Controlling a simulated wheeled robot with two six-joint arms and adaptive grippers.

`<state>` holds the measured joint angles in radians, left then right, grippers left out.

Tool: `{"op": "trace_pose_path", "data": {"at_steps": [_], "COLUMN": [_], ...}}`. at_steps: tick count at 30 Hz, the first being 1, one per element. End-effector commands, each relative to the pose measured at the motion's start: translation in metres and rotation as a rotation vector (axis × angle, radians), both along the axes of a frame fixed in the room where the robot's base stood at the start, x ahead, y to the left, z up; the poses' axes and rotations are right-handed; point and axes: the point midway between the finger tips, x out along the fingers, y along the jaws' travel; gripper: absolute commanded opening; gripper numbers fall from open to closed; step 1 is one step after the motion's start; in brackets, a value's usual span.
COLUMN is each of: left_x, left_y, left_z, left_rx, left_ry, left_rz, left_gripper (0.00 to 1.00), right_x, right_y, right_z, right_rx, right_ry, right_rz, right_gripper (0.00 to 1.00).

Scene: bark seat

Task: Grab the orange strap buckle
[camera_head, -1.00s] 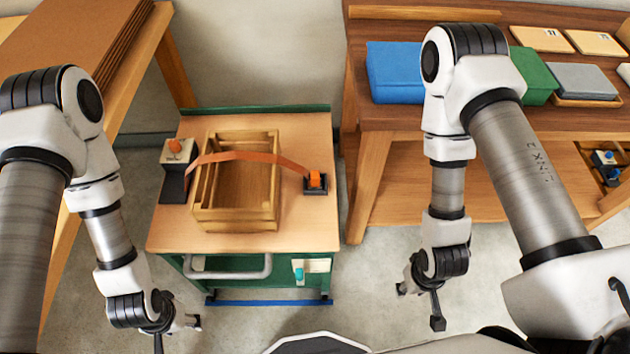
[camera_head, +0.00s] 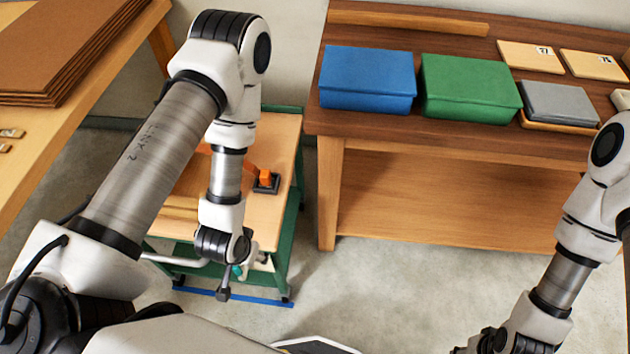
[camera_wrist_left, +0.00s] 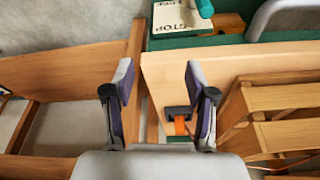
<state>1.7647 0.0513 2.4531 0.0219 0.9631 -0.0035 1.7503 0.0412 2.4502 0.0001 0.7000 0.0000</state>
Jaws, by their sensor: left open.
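The orange strap buckle (camera_head: 265,177) sits in a small dark holder near the right edge of the wooden-topped green cart (camera_head: 284,140). My left arm hides much of the cart top and most of the orange strap. My left gripper (camera_head: 243,272) is open and empty near the cart's front right side. In the left wrist view the buckle (camera_wrist_left: 180,127) shows just inside and beyond the right finger of the gripper (camera_wrist_left: 158,95), not between closed jaws. My right gripper (camera_head: 482,345) is at the bottom edge, partly cut off, and its fingers are unclear.
A slatted wooden crate (camera_wrist_left: 285,97) stands beside the buckle on the cart, mostly hidden in the head view. A workbench (camera_head: 410,138) to the right holds a blue box (camera_head: 367,80) and a green box (camera_head: 468,88). Floor is clear between cart and bench.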

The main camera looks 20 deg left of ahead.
Motion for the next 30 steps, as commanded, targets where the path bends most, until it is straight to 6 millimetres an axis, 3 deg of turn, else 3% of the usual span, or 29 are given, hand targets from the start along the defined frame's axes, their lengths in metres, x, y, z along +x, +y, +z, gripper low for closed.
{"op": "trace_pose_path", "data": {"at_steps": [8, 12, 18, 23, 30], "left_x": [0.084, 0.125, 0.156, 0.168, 0.197], "left_y": [0.021, 0.037, 0.054, 0.059, 0.07], "left_z": [0.0, 0.008, 0.014, 0.019, 0.006], "left_rx": [0.053, 0.091, 0.127, 0.131, 0.132], "left_ry": [-0.419, -0.656, -0.871, -0.904, -0.901], "left_rz": [0.055, 0.093, 0.141, 0.151, 0.152], "left_gripper": [0.56, 0.56, 0.56, 0.56, 0.56], "right_x": [0.0, 0.0, 0.0, 0.0, 0.0], "right_y": [0.001, 0.001, 0.001, 0.002, 0.002], "right_z": [-0.053, -0.091, -0.14, -0.141, -0.14], "right_rx": [0.0, 0.0, 0.0, 0.0, 0.0], "right_ry": [0.0, 0.0, 0.001, 0.0, 0.0], "right_rz": [0.002, 0.002, 0.001, 0.001, 0.001], "right_gripper": [0.4, 0.4, 0.4, 0.4, 0.4]}}
